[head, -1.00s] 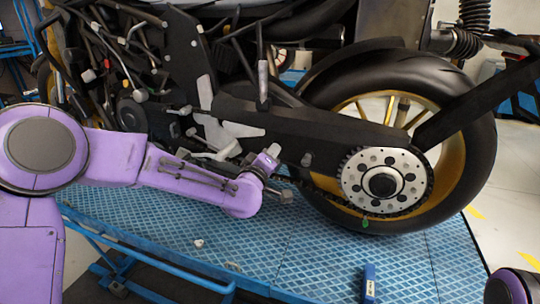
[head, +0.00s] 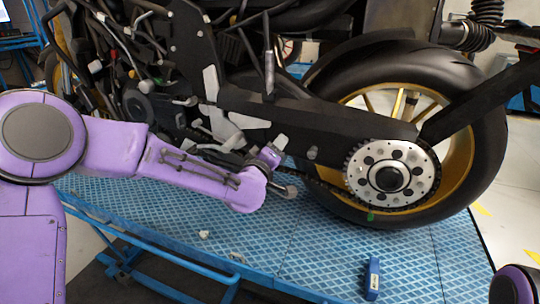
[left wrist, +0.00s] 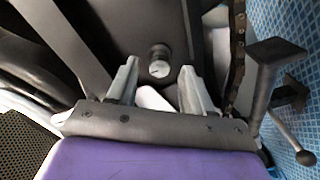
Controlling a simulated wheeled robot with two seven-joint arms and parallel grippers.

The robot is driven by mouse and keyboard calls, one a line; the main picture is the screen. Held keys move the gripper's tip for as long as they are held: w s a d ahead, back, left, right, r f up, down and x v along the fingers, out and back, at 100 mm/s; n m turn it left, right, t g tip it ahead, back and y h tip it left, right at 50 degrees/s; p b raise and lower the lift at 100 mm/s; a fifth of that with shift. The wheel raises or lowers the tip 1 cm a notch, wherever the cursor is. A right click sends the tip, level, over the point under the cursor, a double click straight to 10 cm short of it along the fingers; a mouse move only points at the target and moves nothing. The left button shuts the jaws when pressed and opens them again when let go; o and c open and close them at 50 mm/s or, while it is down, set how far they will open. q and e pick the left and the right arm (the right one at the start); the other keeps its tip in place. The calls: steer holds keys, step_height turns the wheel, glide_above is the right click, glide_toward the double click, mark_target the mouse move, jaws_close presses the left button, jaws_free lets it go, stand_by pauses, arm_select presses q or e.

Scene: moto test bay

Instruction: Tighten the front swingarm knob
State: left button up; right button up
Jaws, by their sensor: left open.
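A short grey round knob (head: 312,152) sticks out from the black swingarm (head: 345,127), ahead of the rear sprocket. In the left wrist view a grey cylindrical knob (left wrist: 159,62) stands between and just beyond the two light fingertips. My left gripper (head: 281,142) is close to the left of the knob in the head view. It also shows in the left wrist view (left wrist: 159,88), with its fingers apart, nothing between them gripped, and the knob roughly centred in the gap. My right gripper is out of view.
The rear wheel (head: 487,150) and sprocket (head: 423,178) lie right of the knob. A black bracket (left wrist: 275,55) and a ball-ended lever (left wrist: 290,137) stand close to the gripper's right in the wrist view.

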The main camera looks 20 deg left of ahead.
arm_select(q)
steer(key=s+b, duration=0.2)
steer(key=s, duration=0.7)
steer(key=shift+s+a, duration=0.2)
steer(key=shift+s, duration=0.05)
steer(key=s+a+f+g+y, duration=0.1)
steer(key=s+f, duration=0.3)
steer(key=f, duration=0.6)
steer(key=s+a+f+m+g+y, duration=0.1)
steer(key=s+a+f+g, duration=0.2)
steer(key=f, duration=0.8)
steer(key=s+a+f+g+y, duration=0.1)
steer(key=s+f+g, duration=0.3)
steer(key=f, duration=0.6)
steer(key=shift+s+a+f+m, duration=0.2)
steer(key=shift+s+a+m, duration=0.1)
steer(key=shift+s+a, duration=0.5)
steer(key=s+a+f+m+g, duration=0.1)
steer(key=s+f+g, duration=0.2)
steer(key=s+f, duration=0.4)
steer(key=s+a+f+m+g+y, duration=0.1)
steer(key=s+f, duration=0.6)
steer(key=s, duration=0.8)
steer(key=a+g, duration=0.1)
steer(key=g, duration=0.1)
steer(key=shift+a+f+g, duration=0.15)
steer(key=shift+a+g, duration=0.15)
steer(key=shift+g, duration=0.1)
